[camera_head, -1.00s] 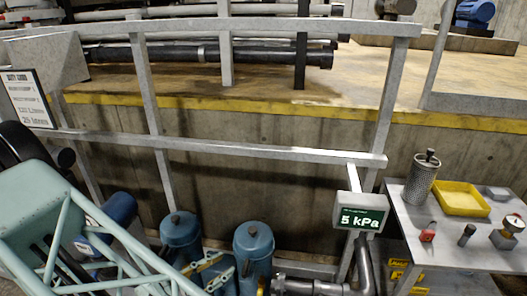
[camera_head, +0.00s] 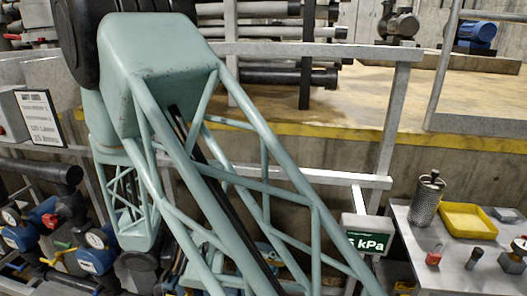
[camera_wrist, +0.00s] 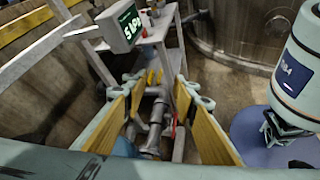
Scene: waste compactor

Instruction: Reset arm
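My arm (camera_head: 190,130), a pale teal lattice frame, rises across the left and middle of the head view. My gripper (camera_wrist: 150,92) shows in the wrist view. Its two fingers with yellow pads stand well apart, so it is open, and nothing is seen held between them. Grey pipework (camera_wrist: 155,120) shows beyond the gap between the fingers; I cannot tell how far away it is. The gripper itself cannot be made out in the head view.
A pressure display (camera_head: 366,241) reading 5 kPa stands by the grey railing (camera_head: 300,49). A grey table (camera_head: 420,250) at right holds a mesh cylinder (camera_head: 427,200), a yellow tray (camera_head: 468,222) and small parts. Gauges and valves (camera_head: 95,250) crowd the lower left.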

